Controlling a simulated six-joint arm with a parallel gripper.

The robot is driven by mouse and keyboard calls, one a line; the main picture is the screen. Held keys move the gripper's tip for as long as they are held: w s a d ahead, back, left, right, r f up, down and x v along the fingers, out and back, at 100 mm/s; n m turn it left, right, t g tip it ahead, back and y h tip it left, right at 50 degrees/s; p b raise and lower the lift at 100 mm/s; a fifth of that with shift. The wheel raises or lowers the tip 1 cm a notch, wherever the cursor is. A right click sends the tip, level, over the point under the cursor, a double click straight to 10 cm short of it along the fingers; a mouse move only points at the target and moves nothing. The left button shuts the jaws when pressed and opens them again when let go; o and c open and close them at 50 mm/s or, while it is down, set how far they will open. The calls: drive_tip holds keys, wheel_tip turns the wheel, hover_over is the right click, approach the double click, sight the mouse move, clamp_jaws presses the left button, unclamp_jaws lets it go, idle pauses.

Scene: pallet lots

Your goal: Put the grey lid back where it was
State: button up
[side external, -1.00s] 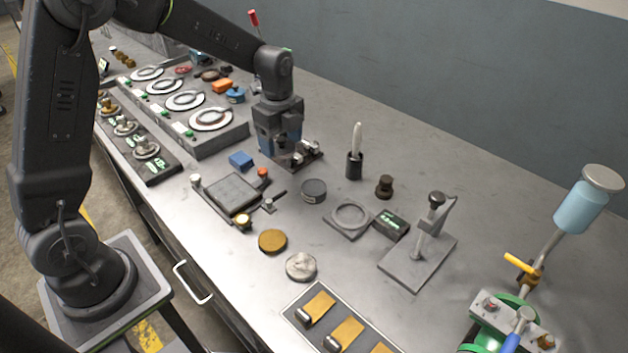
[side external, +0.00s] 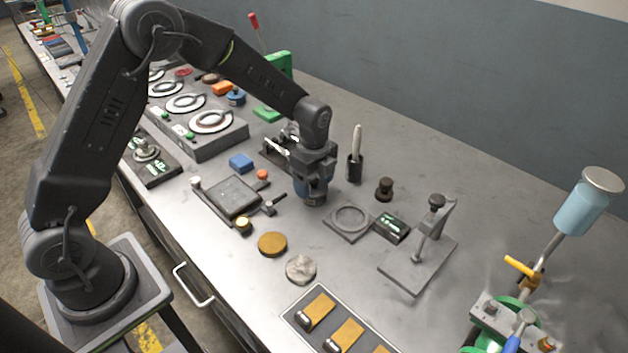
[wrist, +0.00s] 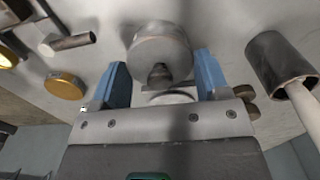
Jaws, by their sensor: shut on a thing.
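A round dark grey piece, which I take as the grey lid (side external: 315,199), is between the fingertips of my gripper (side external: 314,186). In the wrist view the lid (wrist: 160,45) shows as a grey disc with a dark knob-like part, between the two blue fingers of my gripper (wrist: 160,84). My gripper is shut on it and points down. Fingers hide part of it in the side view; I cannot tell whether it touches the table. A square grey plate with a raised ring (side external: 348,238) lies just right of it, empty.
A gold disc (side external: 272,244) and a silver disc (side external: 300,269) lie in front. A black holder with a white-handled tool (side external: 355,167), a dark knob (side external: 384,188) and a small display box (side external: 391,227) stand nearby. A flat square fixture (side external: 233,197) is left; a stand (side external: 416,262) is right.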

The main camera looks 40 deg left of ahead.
drive_tip(key=o, duration=0.9)
drive_tip(key=shift+f, duration=0.1)
drive_tip(key=s+r+n+t, duration=0.1)
drive_tip(key=s+r+n, duration=0.15)
drive_tip(key=r, duration=0.65)
drive_tip(key=s+r+n, duration=0.2)
drive_tip(key=s+r, duration=0.1)
drive_tip(key=r, duration=0.7)
drive_tip(key=s+r+n+t, duration=0.1)
drive_tip(key=s+n+t, duration=0.1)
drive_tip(key=s+n, duration=0.4)
drive_tip(key=s+a+r+n+t, duration=0.1)
drive_tip(key=s+n, duration=0.6)
drive_tip(key=s, duration=0.7)
drive_tip(key=shift+r+t, duration=0.55)
drive_tip(key=shift+t, duration=0.25)
drive_tip(key=shift+s+n, duration=0.1)
drive_tip(key=shift+n, duration=0.15)
